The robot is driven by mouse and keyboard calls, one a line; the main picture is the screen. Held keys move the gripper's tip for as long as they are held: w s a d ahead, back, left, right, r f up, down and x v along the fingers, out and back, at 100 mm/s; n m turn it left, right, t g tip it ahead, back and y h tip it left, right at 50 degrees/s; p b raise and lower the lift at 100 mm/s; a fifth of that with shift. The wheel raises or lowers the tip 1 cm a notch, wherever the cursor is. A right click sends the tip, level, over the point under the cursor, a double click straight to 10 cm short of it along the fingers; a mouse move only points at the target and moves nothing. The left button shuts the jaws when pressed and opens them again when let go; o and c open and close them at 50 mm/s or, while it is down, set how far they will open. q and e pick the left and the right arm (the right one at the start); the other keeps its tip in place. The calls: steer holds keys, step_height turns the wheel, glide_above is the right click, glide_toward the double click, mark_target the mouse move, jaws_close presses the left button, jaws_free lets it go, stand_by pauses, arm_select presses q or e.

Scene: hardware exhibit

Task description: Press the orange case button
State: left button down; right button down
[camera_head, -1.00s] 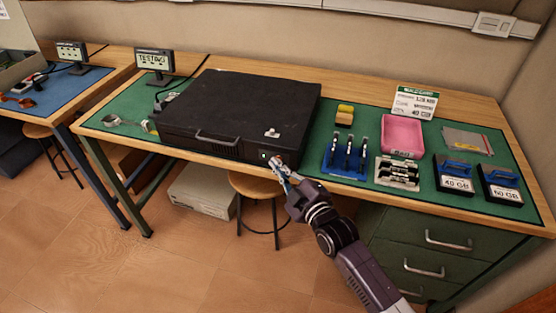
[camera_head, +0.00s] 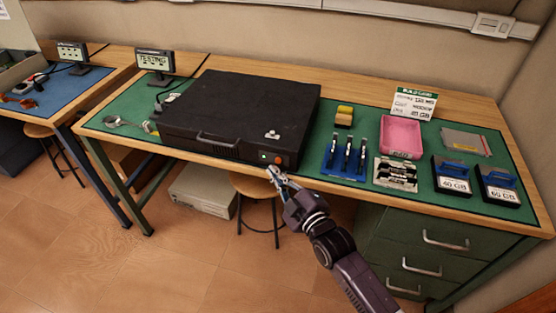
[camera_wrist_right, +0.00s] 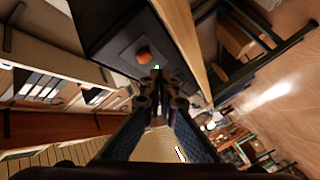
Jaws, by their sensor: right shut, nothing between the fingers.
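The black case (camera_head: 240,115) lies flat on the green mat of the bench. Its orange button (camera_head: 278,160) is at the right end of its front face and is uncovered. It also shows as a round orange knob in the wrist view (camera_wrist_right: 143,55), with a small lit green light (camera_wrist_right: 156,68) beside it. My right gripper (camera_head: 271,171) is shut and empty, just in front of and below the button, apart from it. Its closed fingertips (camera_wrist_right: 160,83) show in the wrist view. My left gripper is not in view.
Right of the case are a blue rack (camera_head: 346,160), a pink tray (camera_head: 402,153) and two drives (camera_head: 452,176). A small display (camera_head: 155,62) stands behind the case at left. A stool (camera_head: 256,187) and drawers (camera_head: 430,245) are below the bench front.

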steer(key=s+p, duration=0.1)
steer(key=s, duration=0.1)
steer(key=s+a+p, duration=0.1)
steer(key=s, duration=0.1)
steer(key=shift+s+a, duration=0.1)
steer(key=shift+a, duration=0.05)
stand_by(0.7)
steer(key=s+d+f+m+g+h, duration=0.2)
steer(key=s+d+f, duration=0.25)
steer(key=f, duration=0.65)
steer(key=s+d+f+m+g+h, duration=0.1)
steer(key=s+d+f+m+g, duration=0.3)
steer(key=f, duration=0.7)
steer(key=s+d+f+g+h, duration=0.1)
steer(key=s+d+f+h, duration=0.15)
steer(key=s+f, duration=0.65)
steer(key=s+d+f+m+g, duration=0.2)
steer(key=s+d+f, duration=0.2)
steer(key=s, duration=0.6)
steer(key=s+d+f+m+g+h, duration=0.1)
steer(key=s+d+f+m+g, duration=0.1)
steer(key=s+f, duration=0.7)
steer(key=s+d+f+m+g+h, duration=0.1)
steer(key=s+d+f, duration=0.5)
steer(key=s, duration=0.6)
steer(key=shift+s+d+f+m+g, duration=0.3)
steer(key=shift+f+m+g, duration=0.35)
steer(key=shift+m+g, duration=0.4)
